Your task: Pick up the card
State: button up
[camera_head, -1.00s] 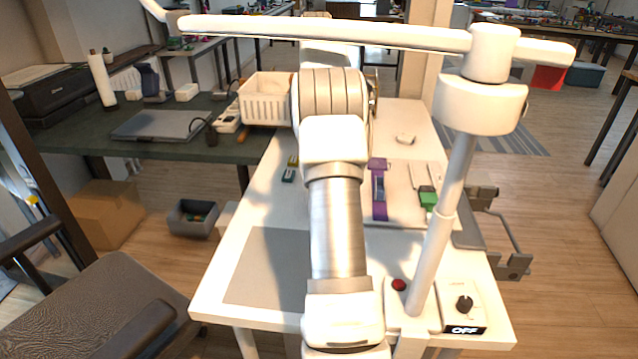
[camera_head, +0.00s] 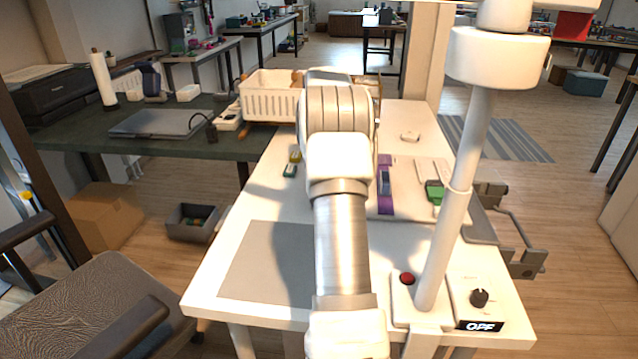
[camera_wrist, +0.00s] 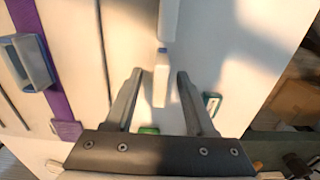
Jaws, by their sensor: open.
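In the wrist view my gripper (camera_wrist: 157,90) is open, its two fingers apart over the pale table. A slim white piece with a blue end (camera_wrist: 161,80) shows between the fingers; it may be the card, but I cannot tell for sure. I see no contact between it and the fingers. Another white strip (camera_wrist: 169,16) lies in line beyond it. In the head view my arm hides the gripper and this spot.
A purple strip (camera_head: 386,200) with a blue holder (camera_wrist: 33,62) lies beside the work area. Small green pieces (camera_head: 290,171) lie left of my arm. A white basket (camera_head: 270,98) stands at the back. The grey mat (camera_head: 265,262) is clear.

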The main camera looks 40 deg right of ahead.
jog(key=shift+f, duration=0.9)
grip_shut()
jog(key=shift+r, duration=0.1)
